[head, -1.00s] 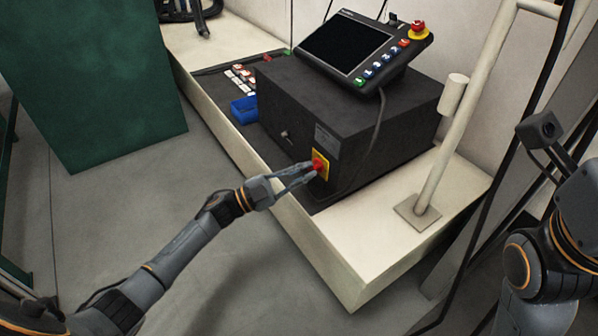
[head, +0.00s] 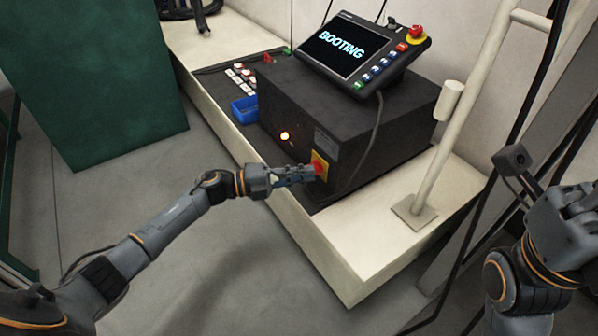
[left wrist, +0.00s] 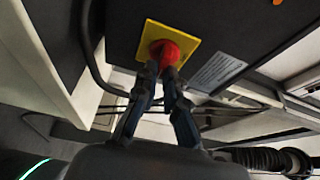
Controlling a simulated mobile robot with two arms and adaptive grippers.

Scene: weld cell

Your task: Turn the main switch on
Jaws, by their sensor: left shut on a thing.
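The main switch (head: 319,167) is a red knob on a yellow plate on the front face of the black control box (head: 345,110). It also shows in the left wrist view (left wrist: 166,50), with the yellow plate around it. My left gripper (head: 310,172) is shut on the red knob; in the left wrist view its fingertips (left wrist: 162,72) grip the knob's near part. A lamp (head: 284,136) on the box front glows. The pendant screen (head: 342,48) on top of the box reads "BOOTING". My right gripper (head: 580,200) is at the right edge, away from the box; its fingers are not clear.
The box stands on a cream bench (head: 350,240). A blue tray (head: 245,110) and small parts (head: 240,76) lie left of it. A cream post (head: 436,165) rises at the right. A green panel (head: 95,75) stands at the left. The floor in front is clear.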

